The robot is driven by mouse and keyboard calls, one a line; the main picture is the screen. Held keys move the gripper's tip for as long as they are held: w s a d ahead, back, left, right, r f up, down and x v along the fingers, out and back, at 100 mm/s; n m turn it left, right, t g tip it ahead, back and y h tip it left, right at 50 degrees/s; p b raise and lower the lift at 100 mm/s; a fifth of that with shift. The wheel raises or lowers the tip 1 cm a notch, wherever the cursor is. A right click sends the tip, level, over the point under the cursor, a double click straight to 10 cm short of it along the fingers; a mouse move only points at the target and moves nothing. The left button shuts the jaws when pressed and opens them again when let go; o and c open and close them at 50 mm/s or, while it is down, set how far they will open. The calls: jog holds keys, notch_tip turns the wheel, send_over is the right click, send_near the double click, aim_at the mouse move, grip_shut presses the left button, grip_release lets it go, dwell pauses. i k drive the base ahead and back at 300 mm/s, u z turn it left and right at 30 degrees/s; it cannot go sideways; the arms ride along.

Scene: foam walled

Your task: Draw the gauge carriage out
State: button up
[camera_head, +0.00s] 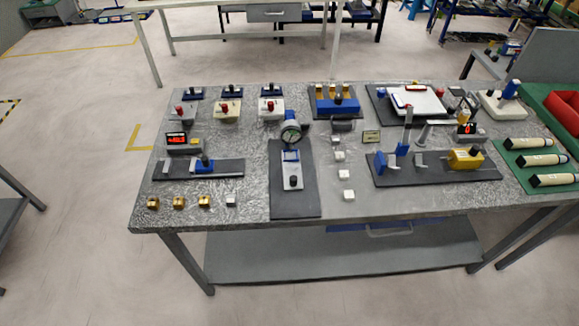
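A round dial gauge (291,132) stands at the far end of a dark base plate (294,206) in the middle of the workbench. My gripper and arm are not in view.
The speckled grey workbench (245,218) carries a slide fixture (203,167) to the left, small brass blocks (179,202) at the front left, pale blocks (348,194) and a yellow-blue fixture (466,157) to the right. Floor in front is clear.

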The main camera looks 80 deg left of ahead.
aim_at(291, 164)
jog(key=u, duration=0.15)
jog(key=k, duration=0.15)
jog(key=u, duration=2.75)
jog(key=i, duration=0.1)
jog(key=u, duration=0.1)
jog(key=k, duration=0.35)
